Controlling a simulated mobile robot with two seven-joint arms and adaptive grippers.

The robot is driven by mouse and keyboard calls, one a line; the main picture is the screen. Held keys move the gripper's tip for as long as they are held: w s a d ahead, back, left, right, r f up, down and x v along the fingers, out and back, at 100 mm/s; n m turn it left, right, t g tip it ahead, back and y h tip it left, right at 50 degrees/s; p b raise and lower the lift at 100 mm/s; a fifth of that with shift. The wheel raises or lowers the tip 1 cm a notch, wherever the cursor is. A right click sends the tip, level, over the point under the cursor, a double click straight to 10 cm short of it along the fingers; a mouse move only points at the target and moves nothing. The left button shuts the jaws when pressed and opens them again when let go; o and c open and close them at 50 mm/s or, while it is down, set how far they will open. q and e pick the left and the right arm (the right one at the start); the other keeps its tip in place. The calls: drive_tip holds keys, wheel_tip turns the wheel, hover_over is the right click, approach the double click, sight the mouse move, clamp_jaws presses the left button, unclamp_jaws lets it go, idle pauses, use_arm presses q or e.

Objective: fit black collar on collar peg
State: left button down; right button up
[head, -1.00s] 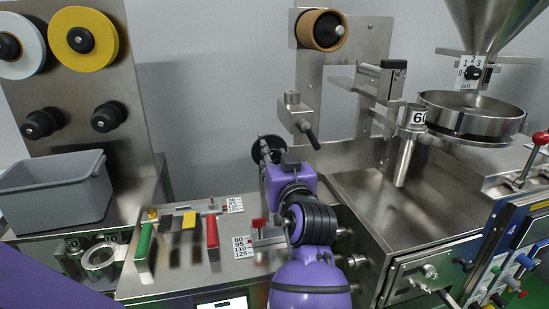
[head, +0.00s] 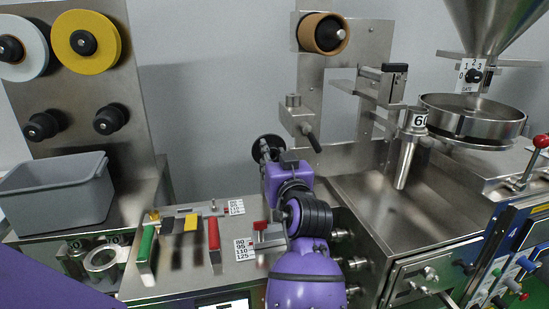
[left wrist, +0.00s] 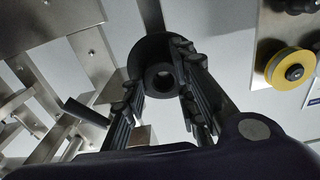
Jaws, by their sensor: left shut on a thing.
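The black collar (left wrist: 158,60) is a round black disc with a raised hub and a central hole. In the left wrist view it sits between the two fingers of my left gripper (left wrist: 161,84), which is shut on it. In the head view the gripper (head: 271,150) holds the collar (head: 261,148) up, left of and below a metal clamp block; they look apart. Short metal pegs (head: 345,236) stick out from the machine's side, right of my forearm. I cannot tell which peg is the collar peg. My right gripper is not in view.
The metal clamp block with a black handle (head: 299,117) is close to the gripper. A metal tube marked 60 (head: 406,162) and a round pan (head: 472,116) are at the right. A grey bin (head: 60,190) and coloured-handled tools stand left. The grey wall behind is clear.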

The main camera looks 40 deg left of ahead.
sight(273, 146)
use_arm(q)
drive_tip(key=shift+w+a, duration=0.2)
drive_tip(key=shift+a, duration=0.1)
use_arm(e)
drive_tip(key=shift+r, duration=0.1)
use_arm(q)
drive_tip(key=shift+w+a, duration=0.15)
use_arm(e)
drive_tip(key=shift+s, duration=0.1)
use_arm(q)
drive_tip(key=shift+w+a, duration=0.1)
drive_tip(key=c, duration=1.3)
unclamp_jaws()
drive_tip(key=shift+c, duration=0.2)
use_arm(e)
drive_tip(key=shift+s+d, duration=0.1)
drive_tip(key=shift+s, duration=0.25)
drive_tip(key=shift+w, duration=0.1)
use_arm(q)
drive_tip(key=shift+r, duration=0.1)
wheel_tip(273, 146, up, 10)
drive_tip(key=shift+f, duration=0.1)
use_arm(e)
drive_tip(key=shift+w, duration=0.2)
